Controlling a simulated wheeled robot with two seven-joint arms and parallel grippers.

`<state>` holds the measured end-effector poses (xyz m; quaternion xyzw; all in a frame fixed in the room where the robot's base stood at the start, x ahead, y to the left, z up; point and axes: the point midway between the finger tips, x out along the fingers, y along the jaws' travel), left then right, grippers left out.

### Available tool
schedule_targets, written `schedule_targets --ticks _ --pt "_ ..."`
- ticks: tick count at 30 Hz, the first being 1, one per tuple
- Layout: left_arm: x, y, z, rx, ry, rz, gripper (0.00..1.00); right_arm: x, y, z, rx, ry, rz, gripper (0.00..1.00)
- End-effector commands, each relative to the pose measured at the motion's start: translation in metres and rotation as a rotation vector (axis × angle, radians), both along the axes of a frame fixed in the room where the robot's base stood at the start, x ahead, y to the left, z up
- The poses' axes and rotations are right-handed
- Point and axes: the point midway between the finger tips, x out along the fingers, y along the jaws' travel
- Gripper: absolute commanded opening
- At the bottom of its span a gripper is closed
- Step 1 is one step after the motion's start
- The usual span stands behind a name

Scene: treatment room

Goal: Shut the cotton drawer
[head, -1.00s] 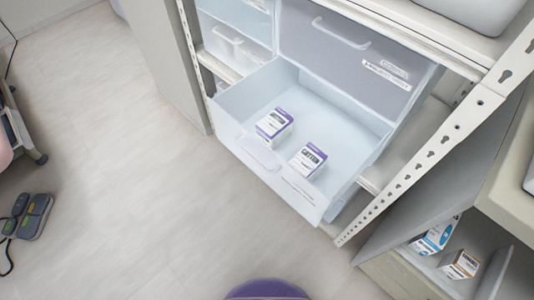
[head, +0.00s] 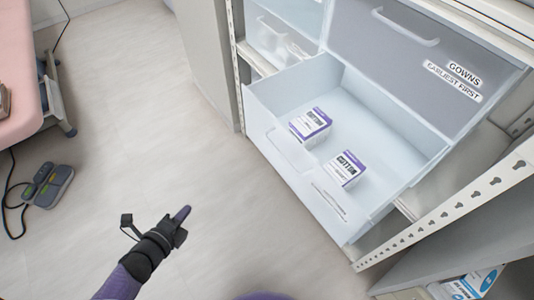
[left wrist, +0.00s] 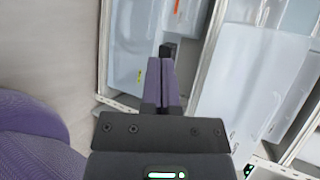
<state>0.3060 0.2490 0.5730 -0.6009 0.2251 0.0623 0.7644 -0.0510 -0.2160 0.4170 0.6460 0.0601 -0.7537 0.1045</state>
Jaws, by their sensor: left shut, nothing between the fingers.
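The cotton drawer (head: 304,188) is a pale translucent drawer, pulled out from the shelving unit in the head view. Two white and purple cotton boxes, a left one (head: 311,125) and a right one (head: 346,169), lie inside it. Its front handle (head: 290,151) faces the lower left. My left gripper (head: 184,214) is shut and empty, over the floor to the left of the drawer front and apart from it. In the left wrist view the left gripper (left wrist: 166,75) has its fingers together, with pale drawers beyond. My right gripper is in neither view.
A closed drawer labelled gowns (head: 400,55) sits above the open one. A perforated metal post (head: 450,215) stands at its right. A pink couch (head: 20,75) and a foot pedal (head: 50,185) are at the left. The floor between is clear.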

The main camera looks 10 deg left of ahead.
Motion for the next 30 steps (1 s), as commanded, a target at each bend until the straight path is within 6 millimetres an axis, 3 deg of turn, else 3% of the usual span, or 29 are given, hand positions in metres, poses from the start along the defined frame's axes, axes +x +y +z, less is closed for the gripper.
schedule_targets --ticks 1,3,6,9,30 --pt "0.033 -0.008 0.020 0.235 -0.234 -0.224 0.00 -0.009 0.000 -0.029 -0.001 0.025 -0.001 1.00" --pt "0.056 -0.026 0.069 0.580 -0.558 -0.494 0.00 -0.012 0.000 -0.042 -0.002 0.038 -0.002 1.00" --pt "0.061 -0.045 0.109 0.916 -0.860 -0.709 0.00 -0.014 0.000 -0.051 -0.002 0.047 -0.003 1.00" --pt "0.061 -0.055 0.124 1.048 -0.979 -0.785 0.00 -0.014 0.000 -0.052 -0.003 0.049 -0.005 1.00" --pt "0.151 -0.146 0.126 1.052 -0.982 -0.785 0.00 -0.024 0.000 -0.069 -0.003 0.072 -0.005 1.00"
